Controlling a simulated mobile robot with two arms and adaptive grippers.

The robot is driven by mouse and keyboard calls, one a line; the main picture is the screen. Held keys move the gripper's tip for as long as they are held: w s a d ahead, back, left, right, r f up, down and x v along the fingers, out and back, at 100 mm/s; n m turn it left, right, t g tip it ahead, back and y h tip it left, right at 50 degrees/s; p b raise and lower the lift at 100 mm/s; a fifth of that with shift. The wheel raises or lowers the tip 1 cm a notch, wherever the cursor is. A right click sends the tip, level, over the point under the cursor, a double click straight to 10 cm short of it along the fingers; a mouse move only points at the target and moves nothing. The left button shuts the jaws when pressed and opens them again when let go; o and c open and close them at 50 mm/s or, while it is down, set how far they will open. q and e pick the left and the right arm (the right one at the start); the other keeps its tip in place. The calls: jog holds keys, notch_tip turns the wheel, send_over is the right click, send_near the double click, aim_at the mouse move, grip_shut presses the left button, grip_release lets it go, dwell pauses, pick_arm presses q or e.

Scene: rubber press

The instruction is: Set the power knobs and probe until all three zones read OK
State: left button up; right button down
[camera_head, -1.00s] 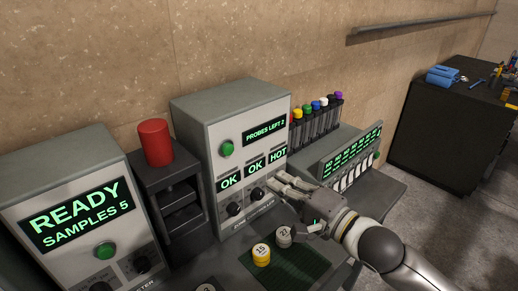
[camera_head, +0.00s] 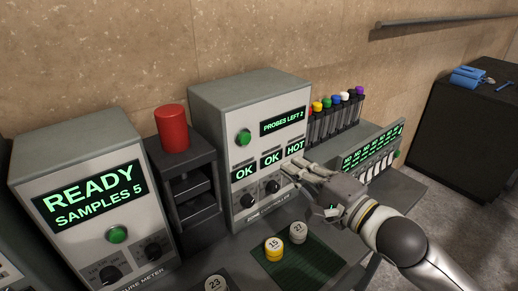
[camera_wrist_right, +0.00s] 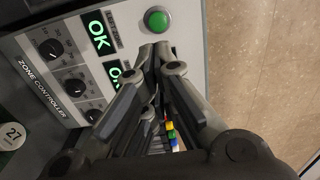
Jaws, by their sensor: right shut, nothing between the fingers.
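The zone controller (camera_head: 222,110) is a grey box whose display (camera_head: 283,122) reads PROBES LEFT 2. Two black power knobs, left (camera_head: 247,200) and middle (camera_head: 272,187), are visible in the head view; the third is hidden behind my right gripper (camera_head: 290,168). That gripper is shut and empty, its fingertips at the panel below HOT; contact is unclear. In the right wrist view a knob (camera_wrist_right: 51,48) and the green button (camera_wrist_right: 157,20) show. My left gripper is not in view.
A meter reading READY, SAMPLES 5 (camera_head: 92,205) stands left. A red cylinder (camera_head: 172,128) tops a dark shelf (camera_head: 190,213). Numbered pucks 15 (camera_head: 274,248) and 27 (camera_head: 298,232) are on a green mat (camera_head: 300,268). Coloured-cap tubes (camera_head: 337,112) and a switch panel (camera_head: 372,152) stand right.

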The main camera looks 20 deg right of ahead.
aim_at(244, 138)
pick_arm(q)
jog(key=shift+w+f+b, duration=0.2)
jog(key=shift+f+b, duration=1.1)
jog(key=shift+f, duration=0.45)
pick_arm(e)
jog(key=x, duration=1.2)
jog(key=shift+w, duration=0.3)
jog(key=shift+a, duration=0.1)
